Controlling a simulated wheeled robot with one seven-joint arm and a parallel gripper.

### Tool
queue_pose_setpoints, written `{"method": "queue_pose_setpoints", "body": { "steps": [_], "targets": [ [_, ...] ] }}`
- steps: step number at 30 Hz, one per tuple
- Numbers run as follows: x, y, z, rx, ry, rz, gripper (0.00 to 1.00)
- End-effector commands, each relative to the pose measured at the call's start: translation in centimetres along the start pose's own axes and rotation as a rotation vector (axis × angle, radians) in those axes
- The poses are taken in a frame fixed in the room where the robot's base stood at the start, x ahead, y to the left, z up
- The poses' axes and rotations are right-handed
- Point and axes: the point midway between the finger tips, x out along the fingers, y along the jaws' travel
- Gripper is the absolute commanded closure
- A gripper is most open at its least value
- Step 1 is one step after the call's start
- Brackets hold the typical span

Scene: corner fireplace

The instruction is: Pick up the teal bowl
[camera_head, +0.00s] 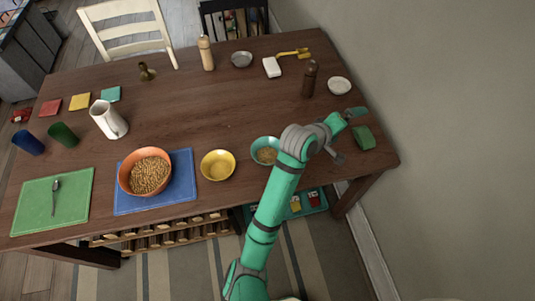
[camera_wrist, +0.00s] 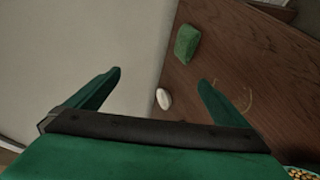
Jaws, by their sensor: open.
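The teal bowl (camera_head: 265,144) stands near the table's front edge, to the right of the yellow bowl, with grain-like contents. My arm partly covers its right side in the head view. In the wrist view only a sliver of the bowl (camera_wrist: 303,168) shows at the bottom right corner. My gripper (camera_wrist: 160,77) is open, with nothing between its fingers. It is over the table's right end, well to the right of the bowl and apart from it. In the head view my gripper (camera_head: 355,113) is small, and its fingers are hard to make out.
A green block (camera_head: 363,137) lies near my gripper. A yellow bowl (camera_head: 218,165) and an orange bowl (camera_head: 131,168) stand left of the teal bowl. A dark brown mill (camera_head: 309,78) and a white dish (camera_head: 339,86) stand behind. The table's middle is clear; a wall borders its right.

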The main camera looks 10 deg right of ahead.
Motion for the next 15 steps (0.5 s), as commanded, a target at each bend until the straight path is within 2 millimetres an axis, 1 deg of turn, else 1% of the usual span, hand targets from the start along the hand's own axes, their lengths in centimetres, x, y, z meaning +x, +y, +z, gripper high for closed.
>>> {"method": "queue_pose_setpoints", "body": {
  "steps": [1,5,8,11,14,15],
  "targets": [
    [-0.2,-0.3,-0.5,0.014,-0.022,-0.049,0.0],
    [-0.9,-2.3,-1.2,0.024,-0.083,-0.2,0.0],
    [-2.0,-4.3,-2.2,0.026,-0.11,-0.334,0.0],
    [-3.7,-6.7,-3.5,0.021,-0.122,-0.48,0.0],
    [-6.1,-9.2,-5.2,0.01,-0.116,-0.633,0.0],
    [-7.2,-10.1,-6.0,0.004,-0.11,-0.694,0.0]
  ]
}}
